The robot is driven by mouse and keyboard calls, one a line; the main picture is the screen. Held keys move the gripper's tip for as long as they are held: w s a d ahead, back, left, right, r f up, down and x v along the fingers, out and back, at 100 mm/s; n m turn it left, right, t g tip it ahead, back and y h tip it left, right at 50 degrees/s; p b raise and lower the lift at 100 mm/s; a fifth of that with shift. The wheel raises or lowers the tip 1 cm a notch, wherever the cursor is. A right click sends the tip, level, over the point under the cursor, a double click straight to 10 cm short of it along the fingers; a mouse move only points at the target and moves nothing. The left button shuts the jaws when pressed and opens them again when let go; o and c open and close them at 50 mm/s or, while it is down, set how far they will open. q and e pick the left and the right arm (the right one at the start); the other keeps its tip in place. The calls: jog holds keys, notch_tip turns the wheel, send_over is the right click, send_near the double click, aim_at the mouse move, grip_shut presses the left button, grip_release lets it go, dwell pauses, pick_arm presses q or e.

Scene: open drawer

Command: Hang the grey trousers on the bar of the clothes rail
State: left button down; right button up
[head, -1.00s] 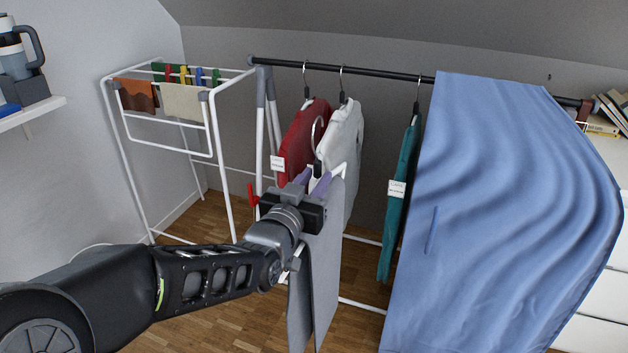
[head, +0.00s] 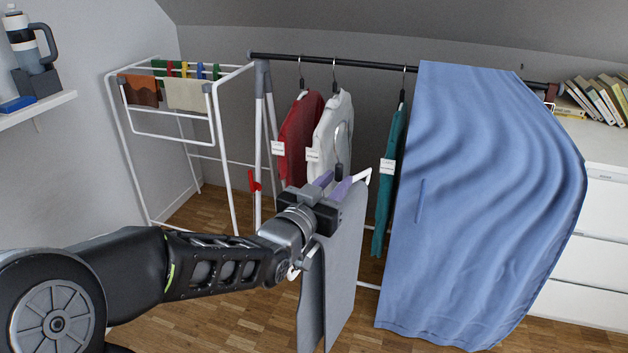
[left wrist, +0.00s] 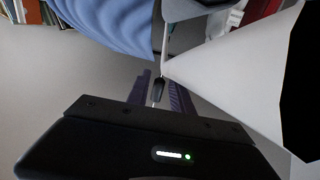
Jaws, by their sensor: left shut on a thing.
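The grey trousers (head: 347,240) hang folded over a white hanger (head: 366,174) in the head view, clear of the rail. My left gripper (head: 333,187) is shut on the hanger near its dark neck (head: 339,172), with purple fingers either side. The hook rises in front of the white garment. In the left wrist view, the fingers (left wrist: 161,92) close around the dark neck (left wrist: 158,88), and a large pale grey surface fills the right. The black bar (head: 375,67) of the clothes rail is above and behind the hanger. My right gripper is not in view.
A red garment (head: 299,135), a white garment (head: 333,130) and a teal garment (head: 390,180) hang from the bar. A blue sheet (head: 480,200) drapes over its right part. A white drying rack (head: 121,150) stands left. Bare bar shows between the white and teal garments.

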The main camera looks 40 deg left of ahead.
pick_arm(q)
jog(key=w+d+f+m+h, duration=0.2)
jog(key=w+d+f+h, duration=0.1)
jog(key=d, duration=0.6)
jog(key=w+d+f+m+h, duration=0.3)
jog(key=d+f+h, duration=0.2)
jog(key=d, duration=0.4)
jog(key=shift+w+f+g, duration=0.25)
jog(key=shift+f+g, duration=0.05)
jog(key=shift+f, duration=0.05)
jog(key=shift+a, duration=0.15)
